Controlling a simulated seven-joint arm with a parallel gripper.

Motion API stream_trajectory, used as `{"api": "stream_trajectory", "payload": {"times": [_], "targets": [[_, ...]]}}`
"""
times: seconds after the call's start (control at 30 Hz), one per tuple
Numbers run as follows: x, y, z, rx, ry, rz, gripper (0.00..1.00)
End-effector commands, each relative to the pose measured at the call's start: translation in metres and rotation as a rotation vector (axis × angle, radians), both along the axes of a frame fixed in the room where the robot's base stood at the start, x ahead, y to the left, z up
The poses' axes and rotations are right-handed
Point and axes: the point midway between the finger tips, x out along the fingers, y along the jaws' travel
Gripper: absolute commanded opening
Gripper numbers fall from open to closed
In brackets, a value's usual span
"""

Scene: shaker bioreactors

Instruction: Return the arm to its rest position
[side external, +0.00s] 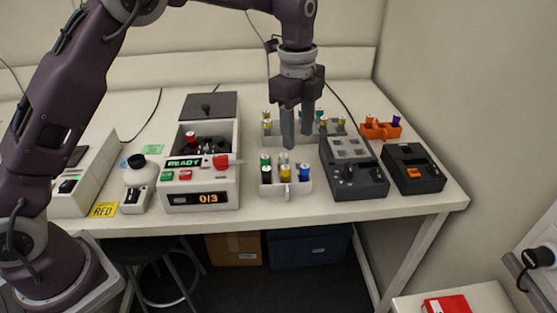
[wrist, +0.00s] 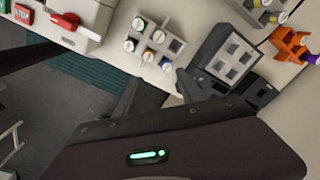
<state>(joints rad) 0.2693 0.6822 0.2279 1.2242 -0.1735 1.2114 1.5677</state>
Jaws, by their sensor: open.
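My gripper (side external: 298,132) hangs fingers-down over the table in the side external view. Its two grey fingers are apart with nothing between them. The fingertips are just behind and above a white rack (side external: 290,188) of several coloured-cap tubes; I cannot tell the exact height. In the wrist view my gripper (wrist: 142,100) shows two dark fingers spread apart. The same rack shows ahead of them in the wrist view (wrist: 172,45).
A white machine (side external: 205,195) with a READY display and "013" stands left of the rack. A dark grey block device (side external: 352,170), a black device (side external: 413,170) and an orange rack (side external: 381,129) stand to the right. A pale rear rack (side external: 328,134) is partly hidden by my gripper. Above the table is open room.

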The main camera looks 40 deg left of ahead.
Motion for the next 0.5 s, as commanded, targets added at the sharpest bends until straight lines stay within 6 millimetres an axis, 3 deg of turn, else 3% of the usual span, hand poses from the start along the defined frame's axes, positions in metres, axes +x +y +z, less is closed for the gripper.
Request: {"api": "stream_trajectory", "payload": {"times": [0.03,0.1,0.23,0.33,0.4,0.5], "targets": [[-0.017,0.010,0.030,-0.026,-0.032,0.117,0.46],[-0.052,0.025,0.068,-0.069,-0.074,0.324,0.46],[-0.135,0.048,0.116,-0.160,-0.149,0.717,0.46],[-0.206,0.061,0.127,-0.238,-0.210,1.010,0.46],[-0.250,0.067,0.121,-0.288,-0.250,1.191,0.46],[-0.294,0.072,0.103,-0.350,-0.297,1.391,0.46]]}}
